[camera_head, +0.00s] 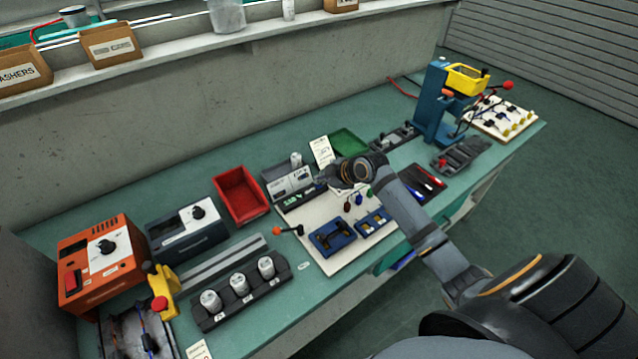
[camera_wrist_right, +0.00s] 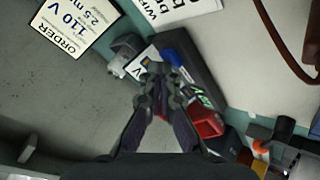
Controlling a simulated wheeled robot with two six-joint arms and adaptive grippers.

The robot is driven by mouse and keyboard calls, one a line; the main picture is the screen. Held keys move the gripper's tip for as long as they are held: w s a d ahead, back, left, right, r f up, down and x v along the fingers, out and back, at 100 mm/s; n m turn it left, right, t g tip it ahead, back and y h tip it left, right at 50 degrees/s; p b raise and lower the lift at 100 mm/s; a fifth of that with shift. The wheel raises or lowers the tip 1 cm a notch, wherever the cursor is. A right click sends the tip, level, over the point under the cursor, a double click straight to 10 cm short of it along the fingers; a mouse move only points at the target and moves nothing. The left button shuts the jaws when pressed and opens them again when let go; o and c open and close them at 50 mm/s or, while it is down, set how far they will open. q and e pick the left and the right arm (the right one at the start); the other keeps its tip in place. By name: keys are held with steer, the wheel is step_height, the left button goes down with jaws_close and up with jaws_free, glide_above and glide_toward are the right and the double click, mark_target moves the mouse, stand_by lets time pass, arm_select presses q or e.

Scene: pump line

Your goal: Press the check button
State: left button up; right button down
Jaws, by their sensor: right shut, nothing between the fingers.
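A dark tester box (camera_head: 287,186) with a white label plate stands at the back edge of the pale board. In the right wrist view the dark box (camera_wrist_right: 196,72) shows lit green characters and a small blue part (camera_wrist_right: 173,56) close to my fingertips. I cannot read a check button label; it may be hidden behind the fingers. My right gripper (camera_head: 326,177) is shut and empty, at the right end of the box. It also shows in the right wrist view (camera_wrist_right: 158,75), fingertips over the box; contact cannot be told. My left gripper is out of view.
An order card (camera_head: 322,152) stands behind the gripper, beside a green tray (camera_head: 349,142). Blue holders (camera_head: 332,238) lie on the board. A red bin (camera_head: 240,195) stands left of the box. A blue press (camera_head: 432,105) stands at the right.

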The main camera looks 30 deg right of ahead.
steer(key=shift+r+p, duration=0.85)
step_height(320, 180, up, 5)
steer(key=p, duration=0.4)
steer(key=shift+r+p, duration=0.1)
steer(key=shift+p, duration=0.2)
stand_by(0.4)
